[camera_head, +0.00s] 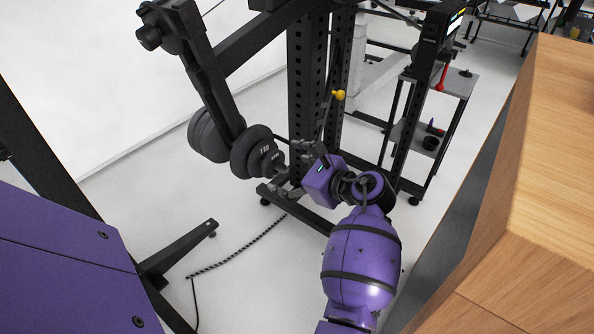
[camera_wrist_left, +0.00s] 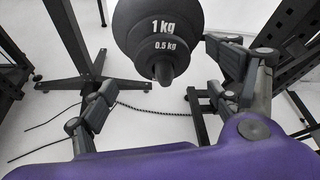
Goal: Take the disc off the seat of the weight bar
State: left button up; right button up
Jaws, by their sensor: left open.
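The dark grey discs sit on the weight bar on the tilted black arm of the rack. In the head view a larger disc (camera_head: 250,150) and a smaller one near the bar's end (camera_head: 274,161) show. In the left wrist view the discs read 1 kg (camera_wrist_left: 163,25) and 0.5 kg (camera_wrist_left: 165,45), and the bar's round end (camera_wrist_left: 163,71) points toward me. My left gripper (camera_head: 288,170) is open and empty. Its fingers stand either side of the bar end in the left wrist view (camera_wrist_left: 160,75), apart from the discs. My right gripper is not in view.
Another large disc (camera_head: 207,135) is on the far side of the black arm. A perforated black upright (camera_head: 306,75) with a yellow knob (camera_head: 339,95) stands close behind my gripper. A wooden surface (camera_head: 555,150) lies at the right. A cable (camera_head: 235,255) runs along the floor.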

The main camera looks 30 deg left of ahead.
aim_at(283, 168)
pick_arm(q)
jog(key=x, duration=0.5)
jog(key=shift+a+f, duration=0.15)
jog(key=shift+a, duration=0.1)
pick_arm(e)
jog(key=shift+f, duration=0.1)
pick_arm(q)
jog(key=shift+c, duration=0.5)
jog(key=c, duration=1.6)
jog(key=shift+s+d+f+p, duration=0.1)
jog(key=shift+d+p, duration=0.3)
jog(key=shift+d, duration=1.05)
jog(key=shift+s+d+p, duration=0.15)
jog(key=shift+d+p, duration=0.2)
jog(key=shift+d, duration=1.1)
jog(key=shift+d+r+p, duration=0.2)
jog(key=shift+d+p, duration=0.2)
jog(key=shift+d, duration=1.2)
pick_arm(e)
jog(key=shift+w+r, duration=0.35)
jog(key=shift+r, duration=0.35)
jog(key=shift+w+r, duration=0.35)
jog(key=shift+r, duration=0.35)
pick_arm(q)
jog(key=shift+d, duration=0.1)
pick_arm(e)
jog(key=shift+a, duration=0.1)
